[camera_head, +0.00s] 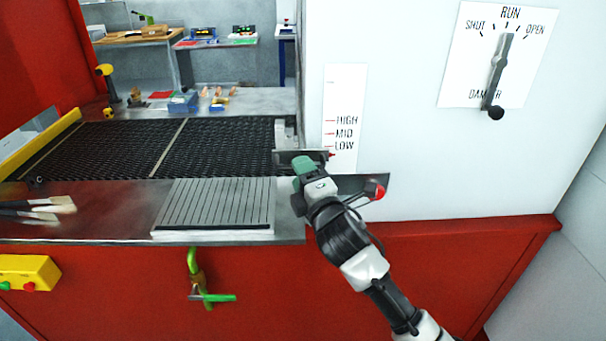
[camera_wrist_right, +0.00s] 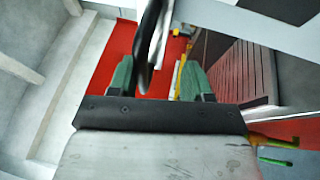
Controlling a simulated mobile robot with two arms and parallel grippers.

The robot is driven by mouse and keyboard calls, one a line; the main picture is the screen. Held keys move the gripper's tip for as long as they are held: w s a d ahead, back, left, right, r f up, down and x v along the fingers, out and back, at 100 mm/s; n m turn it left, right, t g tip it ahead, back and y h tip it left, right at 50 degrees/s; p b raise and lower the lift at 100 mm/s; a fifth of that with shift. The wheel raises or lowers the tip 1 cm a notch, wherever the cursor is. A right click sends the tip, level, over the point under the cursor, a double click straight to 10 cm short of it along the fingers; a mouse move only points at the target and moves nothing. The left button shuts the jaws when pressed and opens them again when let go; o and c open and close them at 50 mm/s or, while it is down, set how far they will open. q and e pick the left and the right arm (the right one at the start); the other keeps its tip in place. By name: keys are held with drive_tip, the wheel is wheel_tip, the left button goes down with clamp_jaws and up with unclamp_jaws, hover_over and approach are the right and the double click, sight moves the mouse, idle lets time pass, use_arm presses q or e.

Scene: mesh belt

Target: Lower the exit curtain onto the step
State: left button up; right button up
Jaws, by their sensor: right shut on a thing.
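The exit curtain (camera_head: 288,154) shows as a dark plate at the belt's right end, partly hidden by my right gripper (camera_head: 302,168). A small red pointer (camera_head: 331,155) at its side sits just below the LOW mark on the white HIGH-MID-LOW scale (camera_head: 344,120). My right gripper is shut on a dark curved handle, which shows between the green fingers in the right wrist view (camera_wrist_right: 151,45). Its exact join to the curtain is hidden. My left gripper is not in view.
The black mesh belt (camera_head: 215,148) runs left. A grooved plate (camera_head: 215,207) lies before it, with brushes (camera_head: 45,207) to the left. A red knob (camera_head: 377,191) is beside my right wrist. A damper lever (camera_head: 498,65) on the white wall points near RUN.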

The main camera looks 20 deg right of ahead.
drive_tip(key=shift+s+f, duration=0.1)
drive_tip(key=shift+f, duration=0.35)
drive_tip(key=v, duration=1.1)
drive_tip(key=shift+s+r, duration=0.35)
drive_tip(key=shift+s, duration=0.1)
drive_tip(key=shift+d, duration=0.1)
drive_tip(key=shift+p, duration=0.4)
